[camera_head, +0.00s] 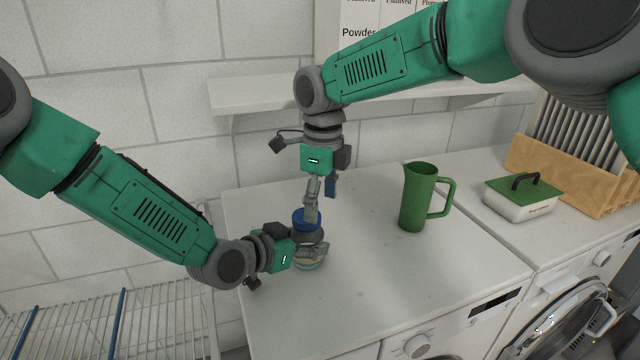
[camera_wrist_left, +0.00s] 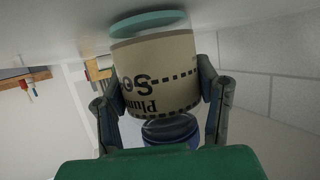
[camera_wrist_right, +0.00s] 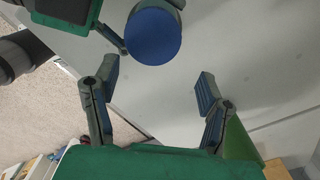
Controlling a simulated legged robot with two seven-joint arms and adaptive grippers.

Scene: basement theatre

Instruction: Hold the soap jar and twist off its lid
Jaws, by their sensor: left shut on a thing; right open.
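The soap jar (camera_head: 309,263) has a beige label, a teal base and a blue lid (camera_head: 304,218). It stands upright on, or just above, the white counter. My left gripper (camera_head: 311,249) is shut around the jar's body; the left wrist view shows a finger on each side of the label (camera_wrist_left: 158,75). The lid is on the jar. My right gripper (camera_head: 322,193) is open and comes down from above; one finger overlaps the lid in the head view. In the right wrist view the lid (camera_wrist_right: 153,36) lies beyond the open fingertips, with nothing between the fingers.
A green pitcher (camera_head: 416,198) stands to the right of the jar on the counter (camera_head: 400,270). Farther right are a white box with a green lid (camera_head: 522,195) and a wooden rack (camera_head: 560,175). A wall shelf (camera_head: 262,93) is behind my right arm. A wire rack (camera_head: 110,320) is lower left.

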